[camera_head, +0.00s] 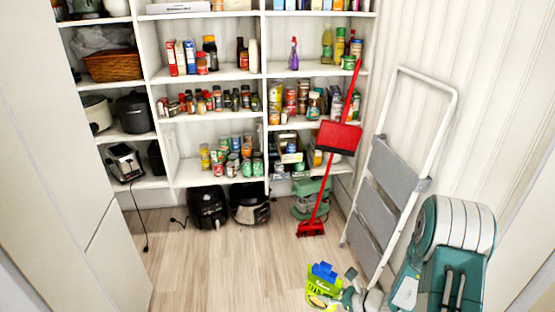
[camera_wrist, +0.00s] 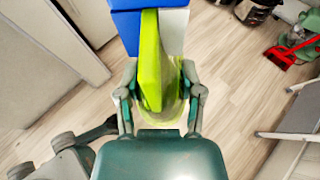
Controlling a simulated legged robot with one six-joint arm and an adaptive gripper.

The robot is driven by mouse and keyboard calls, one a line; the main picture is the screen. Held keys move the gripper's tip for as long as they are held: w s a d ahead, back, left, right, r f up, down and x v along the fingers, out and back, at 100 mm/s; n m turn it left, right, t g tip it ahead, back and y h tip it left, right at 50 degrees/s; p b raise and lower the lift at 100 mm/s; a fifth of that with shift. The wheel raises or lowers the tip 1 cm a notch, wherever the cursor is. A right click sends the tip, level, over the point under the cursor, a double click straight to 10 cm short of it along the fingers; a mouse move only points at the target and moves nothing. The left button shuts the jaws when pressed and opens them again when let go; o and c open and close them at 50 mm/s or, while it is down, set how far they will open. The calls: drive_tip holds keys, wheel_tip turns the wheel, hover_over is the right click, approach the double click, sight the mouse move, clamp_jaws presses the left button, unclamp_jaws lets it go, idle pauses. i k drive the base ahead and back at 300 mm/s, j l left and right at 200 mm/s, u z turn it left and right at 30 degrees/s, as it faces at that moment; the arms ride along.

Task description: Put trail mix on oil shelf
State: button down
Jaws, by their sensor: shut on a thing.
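The trail mix bag (camera_head: 323,287), yellow-green with a blue and white top, is near the bottom of the head view. In the wrist view the bag (camera_wrist: 151,60) is seen edge-on between the fingers. My gripper (camera_wrist: 160,95) is shut on it; the gripper (camera_head: 348,290) also shows at the bag's right side in the head view. The bag is held in front of the shelving, well below the upper shelves. The shelf with oil-like bottles (camera_head: 310,72) is at the upper right, with a yellowish bottle (camera_head: 327,43) and green-lidded jars on its right part.
A red broom (camera_head: 322,190) and dustpan (camera_head: 338,138) stand before the right shelves. A folding step ladder (camera_head: 385,190) leans on the right wall. Appliances (camera_head: 208,207) stand on the floor under the shelves. The middle floor is clear. A purple bottle (camera_head: 294,54) stands left on the oil shelf.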

sight(318, 68)
drive_tip(key=i+u, duration=0.25)
drive_tip(key=i, duration=0.8)
drive_tip(key=i+z, duration=0.15)
drive_tip(key=i, duration=0.9)
